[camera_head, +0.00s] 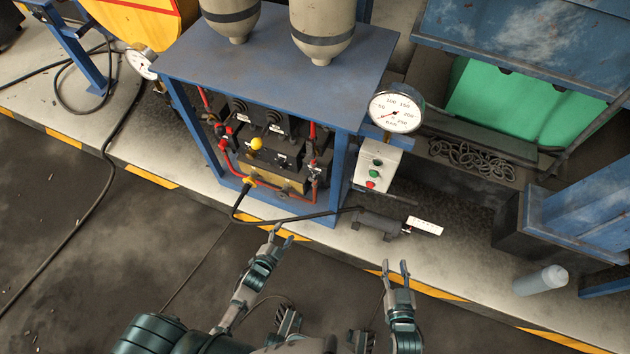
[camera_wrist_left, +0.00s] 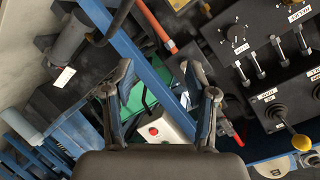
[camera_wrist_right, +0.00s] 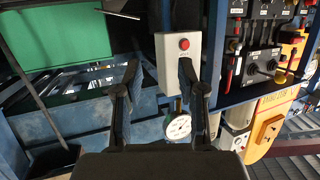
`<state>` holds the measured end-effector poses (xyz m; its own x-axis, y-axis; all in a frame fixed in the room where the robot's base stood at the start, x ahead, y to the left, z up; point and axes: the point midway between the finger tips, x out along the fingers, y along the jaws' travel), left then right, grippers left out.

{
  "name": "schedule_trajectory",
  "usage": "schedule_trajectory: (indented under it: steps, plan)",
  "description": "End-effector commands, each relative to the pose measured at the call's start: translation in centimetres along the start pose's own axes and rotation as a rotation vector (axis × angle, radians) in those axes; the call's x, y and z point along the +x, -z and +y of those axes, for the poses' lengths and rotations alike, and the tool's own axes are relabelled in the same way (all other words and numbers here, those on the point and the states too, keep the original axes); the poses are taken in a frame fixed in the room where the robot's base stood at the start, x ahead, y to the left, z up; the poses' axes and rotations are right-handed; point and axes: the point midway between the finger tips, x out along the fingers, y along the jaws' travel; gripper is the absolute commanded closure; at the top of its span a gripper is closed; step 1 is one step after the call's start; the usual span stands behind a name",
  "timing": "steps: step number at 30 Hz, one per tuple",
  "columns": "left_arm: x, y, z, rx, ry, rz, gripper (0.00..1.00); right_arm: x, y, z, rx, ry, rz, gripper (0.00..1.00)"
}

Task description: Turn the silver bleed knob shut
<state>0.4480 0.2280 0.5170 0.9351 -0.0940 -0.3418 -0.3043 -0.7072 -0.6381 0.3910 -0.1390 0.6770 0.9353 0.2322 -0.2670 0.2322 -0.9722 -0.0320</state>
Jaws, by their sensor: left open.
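The blue-framed hydraulic unit (camera_head: 270,55) holds a black control panel with red hoses and a yellow-knobbed lever (camera_head: 256,143). Small silver fittings (camera_head: 313,165) show at the panel's right side; I cannot tell which, if any, is the bleed knob. In the left wrist view, silver fittings (camera_wrist_left: 243,76) and the yellow-knobbed lever (camera_wrist_left: 301,142) show at the right. My left gripper (camera_head: 279,236) is open and empty, in front of the unit and apart from it. My right gripper (camera_head: 395,268) is open and empty, farther right, below the grey control box.
A grey box (camera_head: 376,168) with green and red buttons and a round gauge (camera_head: 396,111) stand at the unit's right. A dark cylinder (camera_head: 378,224) lies on the ledge with a black cable. A blue bin (camera_head: 520,40) is at the right.

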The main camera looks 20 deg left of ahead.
Motion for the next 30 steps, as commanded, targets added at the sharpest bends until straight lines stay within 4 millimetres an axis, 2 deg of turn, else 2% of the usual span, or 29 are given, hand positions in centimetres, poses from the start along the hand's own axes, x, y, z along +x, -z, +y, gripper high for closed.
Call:
schedule_trajectory:
  steps: [1,3,6,7,11,14,20,30]
  plan:
    - [1.2,0.0,0.0,0.067,0.048,0.076,0.43,-0.3,1.7,-0.2,0.009,0.006,0.102,0.6]
    - [1.9,1.7,-1.4,0.15,0.119,0.173,0.43,-1.3,5.6,-0.4,0.014,0.01,0.233,0.6]
    - [2.2,3.5,-2.9,0.223,0.186,0.257,0.43,-2.7,9.2,-0.5,0.019,0.013,0.348,0.6]
    - [2.2,3.9,-3.2,0.235,0.197,0.272,0.43,-2.9,9.8,-0.5,0.02,0.013,0.368,0.6]
    - [3.1,4.8,-3.9,0.251,0.215,0.292,0.43,-3.5,11.2,-0.6,0.022,0.016,0.426,0.6]
    - [4.6,5.4,-4.2,0.249,0.215,0.292,0.43,-3.7,11.8,-0.7,0.025,0.018,0.477,0.6]
    - [9.1,6.6,-4.8,0.247,0.212,0.29,0.43,-4.8,13.5,-0.9,0.037,0.025,0.65,0.6]
    - [16.0,8.8,-5.9,0.245,0.21,0.287,0.43,-8.7,16.1,-1.2,0.064,0.034,0.989,0.6]
